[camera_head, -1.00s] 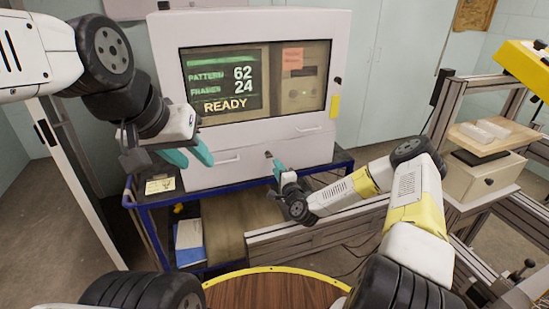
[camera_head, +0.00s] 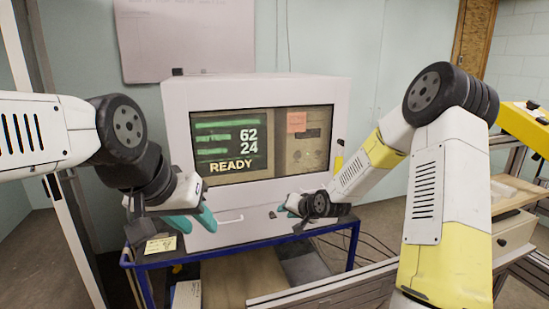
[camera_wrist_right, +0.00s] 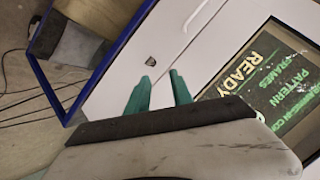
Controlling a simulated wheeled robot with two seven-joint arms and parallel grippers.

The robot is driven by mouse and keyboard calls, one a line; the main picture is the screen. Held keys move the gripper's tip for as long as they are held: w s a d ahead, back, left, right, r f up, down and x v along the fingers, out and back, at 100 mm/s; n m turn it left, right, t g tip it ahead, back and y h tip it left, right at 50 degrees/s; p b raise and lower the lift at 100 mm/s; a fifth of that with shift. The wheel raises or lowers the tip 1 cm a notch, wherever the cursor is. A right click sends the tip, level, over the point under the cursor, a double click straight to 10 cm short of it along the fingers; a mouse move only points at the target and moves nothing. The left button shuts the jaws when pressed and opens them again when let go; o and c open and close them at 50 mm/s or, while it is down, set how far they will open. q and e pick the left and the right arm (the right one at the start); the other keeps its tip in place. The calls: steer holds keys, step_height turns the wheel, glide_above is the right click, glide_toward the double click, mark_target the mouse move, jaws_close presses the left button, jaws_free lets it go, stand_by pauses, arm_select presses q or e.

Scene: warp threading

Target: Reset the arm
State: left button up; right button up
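My left gripper (camera_head: 205,222) is in front of the lower left of a white cabinet (camera_head: 272,88), above a cart. Its two teal fingers are apart with nothing between them. My right gripper (camera_head: 287,212) is at the cabinet's lower right front, partly hidden by my wrist. In the right wrist view my right gripper (camera_wrist_right: 158,88) shows two teal fingers with an empty gap, over the white cabinet front. The cabinet's screen (camera_head: 228,145) reads 62, 24 and READY.
A blue-framed cart (camera_head: 165,262) carries the cabinet, with a yellow note (camera_head: 160,244) at its left. An orange note (camera_head: 297,122) is on the cabinet window. A metal frame with a wooden board (camera_head: 508,192) stands at the right. A whiteboard (camera_head: 185,35) hangs behind.

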steer(key=s+d+r+n+g+h, duration=0.15)
steer(key=s+d+r, duration=0.25)
steer(key=s+r, duration=0.4)
steer(key=s+d+r+n+h, duration=0.1)
steer(key=s+d+r+h, duration=0.25)
steer(key=s+r, duration=0.4)
steer(key=s+d+r+g, duration=0.1)
steer(key=s+r, duration=0.1)
steer(key=s, duration=0.7)
steer(key=s+d+r+g+y, duration=0.1)
steer(key=s+r, duration=0.1)
steer(key=s, duration=0.8)
steer(key=shift+d+r+n+y, duration=0.15)
steer(key=shift+d+n+y, duration=0.05)
steer(key=shift+n+y, duration=0.15)
steer(key=shift+o, duration=0.5)
steer(key=shift+w, duration=0.1)
